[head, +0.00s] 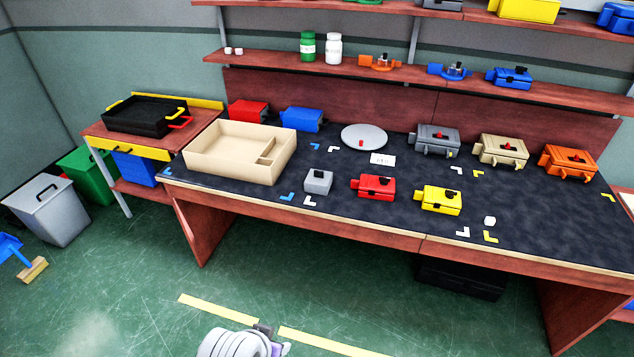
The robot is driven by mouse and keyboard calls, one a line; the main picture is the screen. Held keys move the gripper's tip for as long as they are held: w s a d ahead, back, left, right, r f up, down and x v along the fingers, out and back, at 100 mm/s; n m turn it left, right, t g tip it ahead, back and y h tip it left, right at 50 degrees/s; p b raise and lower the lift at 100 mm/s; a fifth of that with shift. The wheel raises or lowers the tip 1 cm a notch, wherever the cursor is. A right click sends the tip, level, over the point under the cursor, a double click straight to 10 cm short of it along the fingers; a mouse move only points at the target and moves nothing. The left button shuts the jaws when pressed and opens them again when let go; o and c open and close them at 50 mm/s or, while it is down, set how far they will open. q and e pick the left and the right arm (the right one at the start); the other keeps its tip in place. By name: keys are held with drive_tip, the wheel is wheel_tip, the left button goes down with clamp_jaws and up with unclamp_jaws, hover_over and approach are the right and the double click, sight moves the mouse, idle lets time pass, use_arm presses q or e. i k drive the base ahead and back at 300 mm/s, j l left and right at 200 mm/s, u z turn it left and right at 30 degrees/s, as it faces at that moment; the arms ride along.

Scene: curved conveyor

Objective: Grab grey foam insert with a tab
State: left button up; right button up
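A small grey block with a dark tab on top (318,181) sits on the dark mat near the front edge of the table, left of the red box. It looks like the grey foam insert, but it is too small to tell its material. It stands alone and nothing touches it. A larger grey box with a dark and red top (437,138) stands further back on the mat.
A beige tray with a small compartment (225,163) stands left of the grey block. A red box (373,188) and a yellow box (438,200) stand to its right. A round grey plate (364,131) lies behind. The floor in front of the table is mostly clear.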

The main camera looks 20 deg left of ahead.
sight(318, 181)
drive_tip(key=u, duration=0.45)
drive_tip(key=i+l+u, duration=0.1)
drive_tip(key=u, duration=0.35)
drive_tip(key=i+l+u, duration=0.15)
drive_tip(key=u, duration=0.3)
drive_tip(key=i+l+u, duration=0.15)
drive_tip(key=u, duration=0.35)
drive_tip(key=i+l+u, duration=0.15)
drive_tip(key=l, duration=0.2)
drive_tip(key=l+u, duration=0.1)
drive_tip(key=l, duration=0.3)
drive_tip(key=i+l+u, duration=0.15)
drive_tip(key=l, duration=0.5)
drive_tip(key=i+l, duration=0.1)
drive_tip(key=l, duration=0.15)
